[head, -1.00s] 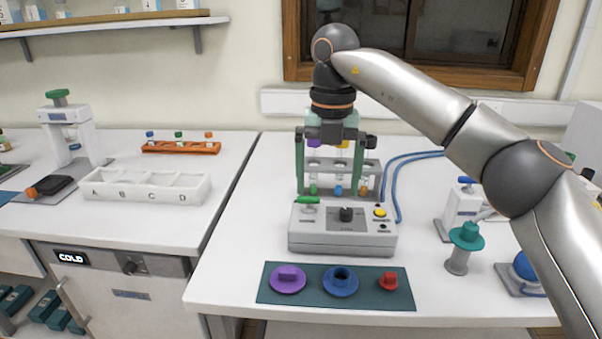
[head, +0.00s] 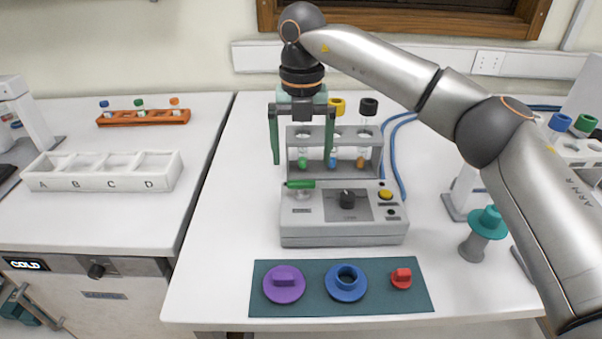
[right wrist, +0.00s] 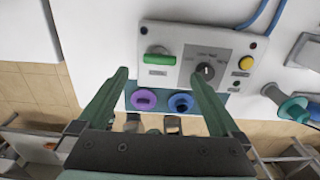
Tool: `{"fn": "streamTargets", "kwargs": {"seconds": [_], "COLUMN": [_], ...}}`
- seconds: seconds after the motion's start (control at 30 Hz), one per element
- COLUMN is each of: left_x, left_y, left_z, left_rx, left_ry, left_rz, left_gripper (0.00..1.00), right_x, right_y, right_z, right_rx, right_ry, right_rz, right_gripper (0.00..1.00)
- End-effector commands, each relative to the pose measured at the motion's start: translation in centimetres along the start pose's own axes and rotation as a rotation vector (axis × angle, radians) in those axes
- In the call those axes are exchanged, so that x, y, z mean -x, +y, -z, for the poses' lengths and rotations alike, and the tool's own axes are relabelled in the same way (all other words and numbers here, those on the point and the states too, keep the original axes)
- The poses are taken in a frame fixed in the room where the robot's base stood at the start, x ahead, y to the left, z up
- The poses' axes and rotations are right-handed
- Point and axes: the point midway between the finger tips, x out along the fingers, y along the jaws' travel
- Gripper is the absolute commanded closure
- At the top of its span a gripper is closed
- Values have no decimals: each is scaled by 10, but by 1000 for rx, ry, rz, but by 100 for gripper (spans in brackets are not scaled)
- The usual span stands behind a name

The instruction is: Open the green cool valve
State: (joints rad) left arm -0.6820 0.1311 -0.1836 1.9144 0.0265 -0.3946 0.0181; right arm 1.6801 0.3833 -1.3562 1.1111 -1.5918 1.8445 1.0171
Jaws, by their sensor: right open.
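The green cool valve (head: 300,184) is a short green handle lying crosswise on a clear stem, at the left of the grey control box (head: 344,238). In the right wrist view the green handle (right wrist: 160,59) lies just beyond the fingertips. My right gripper (head: 302,158) is open and empty, pointing down with its green fingers apart. In the head view it hangs above the valve, roughly in line with it, and does not appear to touch it. The right wrist view shows both fingers (right wrist: 160,77) with nothing between them. My left gripper is not in view.
A tube rack (head: 375,140) stands behind the box, close to my fingers. A black knob (head: 347,199) and yellow button (head: 385,194) sit right of the valve. A dark mat (head: 315,305) with purple, blue and red parts lies in front. A teal-topped stand (head: 487,222) is at right.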

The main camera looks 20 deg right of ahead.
Motion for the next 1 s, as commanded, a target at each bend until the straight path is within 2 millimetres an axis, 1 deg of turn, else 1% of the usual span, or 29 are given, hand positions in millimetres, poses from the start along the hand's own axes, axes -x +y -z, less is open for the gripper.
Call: {"fn": "streamTargets", "kwargs": {"seconds": [0.03, 0.1, 0.2, 0.3, 0.47, 0.7, 0.77, 1.0], "left_x": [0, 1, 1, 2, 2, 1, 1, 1], "left_y": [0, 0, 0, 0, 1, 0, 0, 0], "left_z": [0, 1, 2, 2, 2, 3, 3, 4], "left_rx": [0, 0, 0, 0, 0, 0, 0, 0], "left_ry": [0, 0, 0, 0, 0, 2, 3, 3], "left_rz": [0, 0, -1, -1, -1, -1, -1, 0], "left_gripper": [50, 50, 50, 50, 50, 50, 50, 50], "right_x": [-12, -24, -39, -49, -57, -58, -58, -57], "right_y": [-1, 0, 0, 0, 0, 0, 0, 0], "right_z": [1, 0, 0, 0, 0, 0, 0, 0], "right_rx": [2, 1, 0, 0, 1, 1, 1, 1], "right_ry": [3, 2, 2, 1, -1, -1, -1, -1], "right_rz": [2, 2, 1, 1, 1, 1, 1, 0], "right_gripper": [0, 0, 0, 0, 0, 0, 6, 33]}}
